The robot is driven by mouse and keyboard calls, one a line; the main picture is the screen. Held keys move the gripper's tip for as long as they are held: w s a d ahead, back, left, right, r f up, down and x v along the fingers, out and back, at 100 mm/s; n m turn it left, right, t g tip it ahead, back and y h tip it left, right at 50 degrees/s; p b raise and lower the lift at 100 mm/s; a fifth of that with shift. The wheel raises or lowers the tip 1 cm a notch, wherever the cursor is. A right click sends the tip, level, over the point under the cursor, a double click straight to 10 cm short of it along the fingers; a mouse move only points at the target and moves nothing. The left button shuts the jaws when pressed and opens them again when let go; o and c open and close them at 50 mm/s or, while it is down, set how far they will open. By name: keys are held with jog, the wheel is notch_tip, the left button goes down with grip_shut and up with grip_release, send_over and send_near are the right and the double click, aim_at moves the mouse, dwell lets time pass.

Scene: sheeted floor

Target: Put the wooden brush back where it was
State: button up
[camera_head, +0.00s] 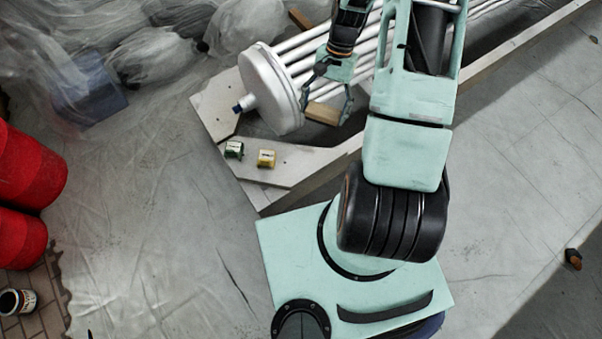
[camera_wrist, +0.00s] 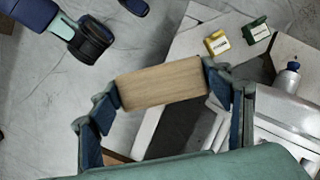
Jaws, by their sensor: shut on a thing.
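The wooden brush (camera_head: 322,113) shows as a plain light-brown block between the fingers of my gripper (camera_head: 325,110). In the wrist view the brush (camera_wrist: 160,83) spans the gap between both blue-padded fingertips, and my gripper (camera_wrist: 163,80) is shut on its two ends. No bristles show; its underside is hidden. The brush is over the pale frame (camera_head: 212,105), beside the round end of the white tube bundle (camera_head: 262,85). I cannot tell how high above the frame it is.
A green box (camera_head: 234,149) and a yellow box (camera_head: 266,158) stand on the frame's near corner. Red drums (camera_head: 25,165) and an open can (camera_head: 17,301) are at the left. Plastic-wrapped objects (camera_head: 150,55) lie at the back. The sheeted floor at left centre is clear.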

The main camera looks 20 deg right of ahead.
jog(key=s+d+f+m+t+y+b, duration=0.1)
jog(key=d+f+m+b, duration=0.4)
jog(key=f, duration=0.4)
jog(key=s+d+f+m+t+b, duration=0.1)
jog(key=d+f+m+b, duration=0.1)
jog(key=f+b, duration=0.6)
jog(key=a+f+b, duration=0.1)
jog(key=a+f, duration=0.2)
jog(key=a, duration=0.1)
jog(key=w+a+f+b, duration=0.1)
jog(key=a+f, duration=0.2)
jog(key=a, duration=0.1)
jog(key=a+f+b, duration=0.1)
jog(key=a+f, duration=0.2)
jog(key=a, duration=0.1)
jog(key=shift+w+a+f+b, duration=0.15)
jog(key=shift+w+a+b, duration=0.05)
jog(key=shift+a+b, duration=0.15)
jog(key=shift+a+f, duration=0.15)
jog(key=shift+f, duration=0.05)
jog(key=f, duration=0.1)
jog(key=f+b, duration=0.2)
jog(key=shift+a+f, duration=0.25)
jog(key=shift+f, duration=0.1)
jog(key=shift+r, duration=0.1)
